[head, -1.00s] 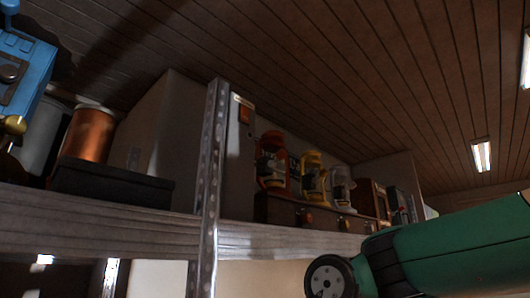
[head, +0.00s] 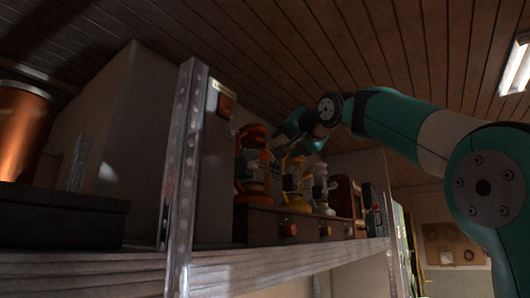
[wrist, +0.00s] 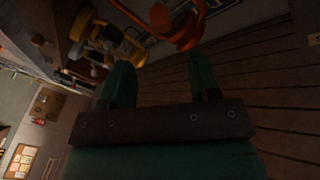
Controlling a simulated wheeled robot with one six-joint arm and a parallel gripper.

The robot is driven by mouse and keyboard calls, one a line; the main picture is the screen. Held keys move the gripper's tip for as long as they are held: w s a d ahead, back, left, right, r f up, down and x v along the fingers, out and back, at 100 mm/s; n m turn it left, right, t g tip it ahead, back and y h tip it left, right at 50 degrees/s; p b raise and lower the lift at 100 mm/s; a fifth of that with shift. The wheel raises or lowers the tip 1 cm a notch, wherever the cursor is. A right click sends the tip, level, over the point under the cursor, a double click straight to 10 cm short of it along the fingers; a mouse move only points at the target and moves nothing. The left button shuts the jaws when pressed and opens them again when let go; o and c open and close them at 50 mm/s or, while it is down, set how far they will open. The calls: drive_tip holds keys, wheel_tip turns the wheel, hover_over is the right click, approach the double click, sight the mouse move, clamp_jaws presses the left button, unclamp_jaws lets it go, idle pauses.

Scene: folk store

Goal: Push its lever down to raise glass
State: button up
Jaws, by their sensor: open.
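A red-orange lantern (head: 252,168), a yellow lantern (head: 293,184) and a grey-white lantern (head: 320,190) stand in a row on a dark wooden base (head: 262,224) on the shelf. My gripper (head: 280,142) is by the upper part of the red-orange lantern, with its fingers apart. In the wrist view, my gripper (wrist: 160,72) is open and empty. The red-orange lantern (wrist: 188,36) shows just beyond the fingertips, and the yellow lantern (wrist: 120,45) is near the left finger. I cannot make out which lever is meant, nor whether a finger touches a lantern.
A black box (head: 60,218) and copper cylinder (head: 22,130) are farther left. A brown wooden box (head: 347,198) stands to the right. Planked ceiling is above.

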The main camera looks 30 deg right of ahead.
sight(268, 152)
drive_tip(key=w+p, duration=0.1)
drive_tip(key=w, duration=0.2)
drive_tip(key=w+p, duration=0.2)
drive_tip(key=w, duration=0.2)
drive_tip(key=w+d+p, duration=0.1)
drive_tip(key=w+p, duration=0.1)
drive_tip(key=w, duration=0.1)
drive_tip(key=shift+w+d+r, duration=0.1)
drive_tip(key=shift+w+r, duration=0.1)
drive_tip(key=shift+w, duration=0.05)
drive_tip(key=shift+w+d+f+p, duration=0.15)
drive_tip(key=shift+w+p, duration=0.2)
drive_tip(key=shift+w, duration=0.35)
drive_tip(key=c, duration=0.9)
drive_tip(key=shift+f, duration=0.1)
drive_tip(key=shift+b, duration=0.3)
